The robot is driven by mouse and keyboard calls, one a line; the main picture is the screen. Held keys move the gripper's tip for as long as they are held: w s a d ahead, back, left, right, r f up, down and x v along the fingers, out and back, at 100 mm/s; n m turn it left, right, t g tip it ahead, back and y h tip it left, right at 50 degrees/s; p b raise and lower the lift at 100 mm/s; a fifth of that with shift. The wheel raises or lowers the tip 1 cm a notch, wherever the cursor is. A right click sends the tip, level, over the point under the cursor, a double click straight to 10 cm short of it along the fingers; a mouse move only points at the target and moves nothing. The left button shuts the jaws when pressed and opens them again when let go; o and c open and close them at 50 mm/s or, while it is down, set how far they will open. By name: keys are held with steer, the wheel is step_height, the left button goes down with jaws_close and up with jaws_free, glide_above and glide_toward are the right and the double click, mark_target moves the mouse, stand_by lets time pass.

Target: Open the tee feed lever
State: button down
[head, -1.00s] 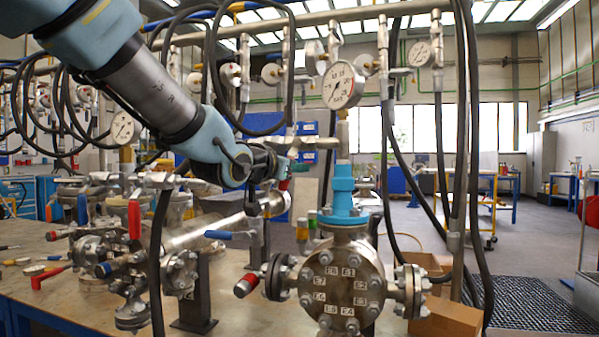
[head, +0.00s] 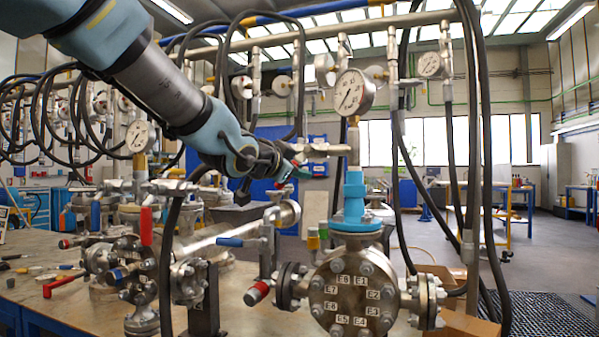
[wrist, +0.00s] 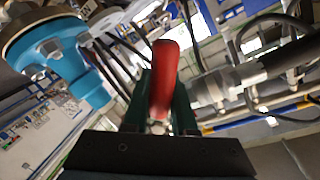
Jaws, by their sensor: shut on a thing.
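The red lever handle (wrist: 163,82) stands between the two green fingers of my gripper (wrist: 160,105) in the wrist view. The fingers are shut on it. In the head view my gripper (head: 288,172) is at the left of the metal tee fitting (head: 322,149), above the blue neck (head: 354,200) of the flanged vessel (head: 350,292). There the lever is mostly hidden by the gripper. In the wrist view, metal fittings (wrist: 212,90) lie right of the handle and a blue flanged part (wrist: 65,50) is at upper left.
A round gauge (head: 352,92) stands just above the tee, close to my gripper. Black hoses (head: 400,190) hang behind and to the right. Other valves with red (head: 146,226) and blue (head: 229,242) handles stand at left. Open floor lies at the right.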

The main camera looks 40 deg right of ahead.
steer(key=c, duration=0.7)
jaws_free()
steer(key=p+v, duration=0.1)
steer(key=v, duration=1)
steer(key=shift+w+p, duration=0.1)
steer(key=shift+p, duration=0.25)
